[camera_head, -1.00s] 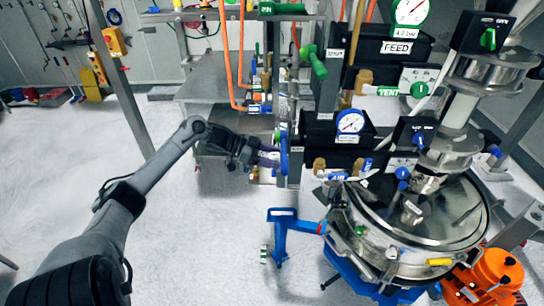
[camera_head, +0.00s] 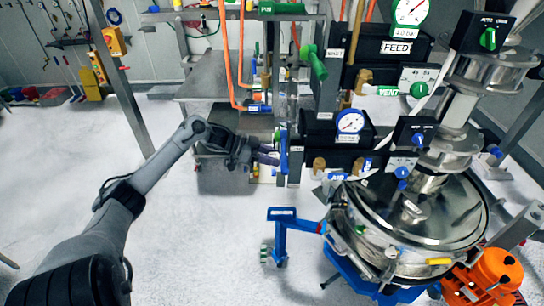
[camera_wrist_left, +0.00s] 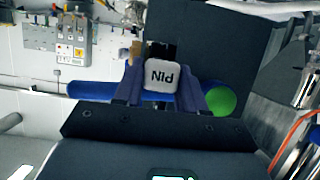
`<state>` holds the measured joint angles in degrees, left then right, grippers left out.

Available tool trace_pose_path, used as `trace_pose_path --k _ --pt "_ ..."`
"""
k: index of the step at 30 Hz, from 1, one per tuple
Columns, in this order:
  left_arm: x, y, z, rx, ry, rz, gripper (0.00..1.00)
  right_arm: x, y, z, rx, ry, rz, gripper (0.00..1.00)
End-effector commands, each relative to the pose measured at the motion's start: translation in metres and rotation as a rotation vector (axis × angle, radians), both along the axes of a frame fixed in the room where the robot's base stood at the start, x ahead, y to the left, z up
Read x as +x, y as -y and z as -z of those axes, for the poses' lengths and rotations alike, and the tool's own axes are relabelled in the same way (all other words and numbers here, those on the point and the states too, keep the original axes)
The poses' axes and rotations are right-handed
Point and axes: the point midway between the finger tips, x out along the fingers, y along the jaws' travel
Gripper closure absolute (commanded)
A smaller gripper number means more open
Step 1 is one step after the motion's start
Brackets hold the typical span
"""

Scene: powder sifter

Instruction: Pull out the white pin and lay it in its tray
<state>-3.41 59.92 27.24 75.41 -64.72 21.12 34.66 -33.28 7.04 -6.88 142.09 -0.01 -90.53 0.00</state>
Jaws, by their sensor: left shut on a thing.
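The white pin's square head (camera_wrist_left: 162,77), with dark lettering that reads upside down as PIN, sits between the fingers of my left gripper (camera_wrist_left: 164,92) in the left wrist view. The gripper is shut on it. In the head view my left gripper (camera_head: 273,157) is at the edge of the dark panel, beside an upright blue handle (camera_head: 284,152). The pin is too small and covered to make out there. Whether its shaft is still in the panel is hidden. I cannot identify its tray. My right gripper is not in view.
In the wrist view a blue bar with a green end (camera_wrist_left: 221,98) passes close behind the fingers. The steel sifter lid (camera_head: 440,215) and a blue stand (camera_head: 283,222) are right of and below the gripper. The floor (camera_head: 190,245) below the arm is clear.

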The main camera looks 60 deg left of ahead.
Motion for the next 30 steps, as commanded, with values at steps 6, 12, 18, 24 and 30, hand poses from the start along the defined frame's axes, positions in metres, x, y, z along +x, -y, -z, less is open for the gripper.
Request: trace_pose_path --k 6,12,18,24,30 --pt "-0.004 -0.003 -0.001 0.000 0.000 0.000 0.93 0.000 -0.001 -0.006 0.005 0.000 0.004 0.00" --pt "-0.009 -0.006 -0.001 -0.001 0.000 0.000 0.93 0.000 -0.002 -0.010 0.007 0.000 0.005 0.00" --pt "-0.013 -0.008 -0.001 -0.001 0.001 -0.001 0.93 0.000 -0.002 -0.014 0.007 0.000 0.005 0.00" --pt "-0.017 -0.011 -0.001 0.000 0.000 -0.001 0.93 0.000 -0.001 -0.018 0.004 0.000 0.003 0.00" --pt "-0.021 -0.013 -0.001 -0.001 0.000 0.000 0.93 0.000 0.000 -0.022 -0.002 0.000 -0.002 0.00"
